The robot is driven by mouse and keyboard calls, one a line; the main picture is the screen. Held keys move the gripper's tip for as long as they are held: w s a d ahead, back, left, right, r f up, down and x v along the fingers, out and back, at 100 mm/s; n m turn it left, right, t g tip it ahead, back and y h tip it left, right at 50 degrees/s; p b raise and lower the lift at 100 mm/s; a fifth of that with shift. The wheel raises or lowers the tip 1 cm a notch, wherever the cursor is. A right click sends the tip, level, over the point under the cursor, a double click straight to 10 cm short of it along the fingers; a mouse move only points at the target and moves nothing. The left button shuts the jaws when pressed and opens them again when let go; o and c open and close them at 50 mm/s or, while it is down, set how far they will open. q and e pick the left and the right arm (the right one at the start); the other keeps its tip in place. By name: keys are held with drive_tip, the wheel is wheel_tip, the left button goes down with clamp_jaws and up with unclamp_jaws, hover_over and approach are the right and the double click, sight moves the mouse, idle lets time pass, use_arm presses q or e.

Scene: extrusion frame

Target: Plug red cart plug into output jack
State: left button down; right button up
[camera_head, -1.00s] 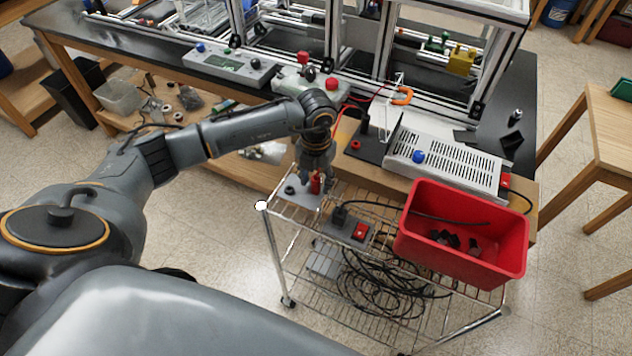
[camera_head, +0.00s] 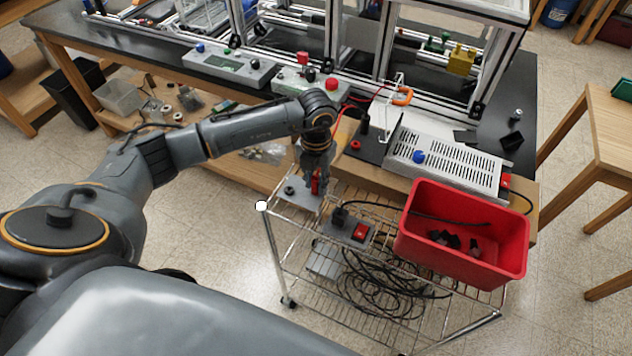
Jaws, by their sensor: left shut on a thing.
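The red cart plug (camera_head: 316,184) is at the fingertips of my left gripper (camera_head: 317,176), which is shut on it. It is over the right part of a light grey plate (camera_head: 298,196) on the wire cart's top shelf; I cannot tell whether it touches the plate. A dark round fitting (camera_head: 290,190) is on the plate, left of the plug. The gripper hides part of the plug. Which fitting is the output jack is not clear at this size. My right gripper is not in view.
The wire cart (camera_head: 275,250) also carries a grey box with a red switch (camera_head: 360,232) and a red bin (camera_head: 460,265). Black cable is coiled below. The bench behind holds a grey control box (camera_head: 345,88) and a vented silver unit (camera_head: 445,160).

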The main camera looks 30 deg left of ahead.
sight(316, 178)
use_arm(q)
drive_tip(key=shift+r+p, duration=1.65)
drive_tip(key=shift+r, duration=1.35)
